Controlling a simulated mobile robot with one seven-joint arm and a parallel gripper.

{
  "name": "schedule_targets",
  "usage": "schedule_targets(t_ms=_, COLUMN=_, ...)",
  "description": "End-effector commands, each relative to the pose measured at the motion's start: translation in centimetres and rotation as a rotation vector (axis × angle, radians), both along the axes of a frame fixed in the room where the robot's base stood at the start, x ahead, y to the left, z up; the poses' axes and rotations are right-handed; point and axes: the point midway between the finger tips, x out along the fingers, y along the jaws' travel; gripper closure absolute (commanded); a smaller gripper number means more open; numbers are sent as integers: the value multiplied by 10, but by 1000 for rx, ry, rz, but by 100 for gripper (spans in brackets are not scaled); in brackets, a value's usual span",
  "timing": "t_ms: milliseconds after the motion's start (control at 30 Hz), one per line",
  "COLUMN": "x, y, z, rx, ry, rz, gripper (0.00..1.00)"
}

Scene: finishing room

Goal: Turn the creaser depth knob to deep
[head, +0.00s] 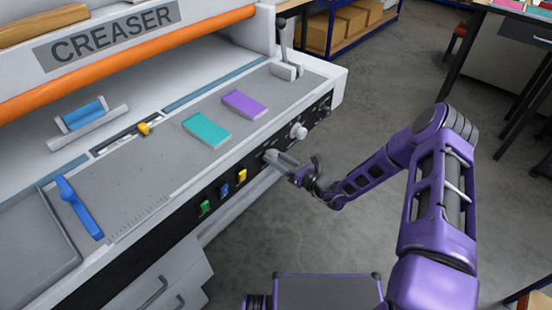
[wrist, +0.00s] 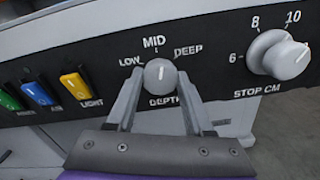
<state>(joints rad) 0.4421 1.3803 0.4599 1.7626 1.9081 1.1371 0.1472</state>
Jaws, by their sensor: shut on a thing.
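The creaser depth knob (wrist: 160,76) is a round grey knob on the black front panel, labelled DEPTH. Its marks are LOW at left, MID at top and DEEP at right. Its pale pointer line stands about upright, towards MID. My gripper (wrist: 160,92) is shut on the knob, with one finger on each side.
The stop cm knob (wrist: 280,55) sticks out close to the right of my gripper. Green (head: 205,207), blue (head: 224,190) and yellow (head: 242,175) switches sit to the left. A teal block (head: 207,130) and a purple block (head: 244,104) lie on the creaser's bed above.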

Motion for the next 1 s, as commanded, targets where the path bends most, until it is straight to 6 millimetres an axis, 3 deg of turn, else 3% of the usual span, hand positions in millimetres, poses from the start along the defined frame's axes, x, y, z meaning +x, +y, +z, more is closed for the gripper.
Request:
schedule_targets(t_ms=600, x=-1, y=0, z=0, rx=339, ry=437, rz=-3, gripper=100)
schedule_targets(t_ms=1000, x=-1, y=0, z=0, rx=454, ry=587, rz=-1, gripper=100)
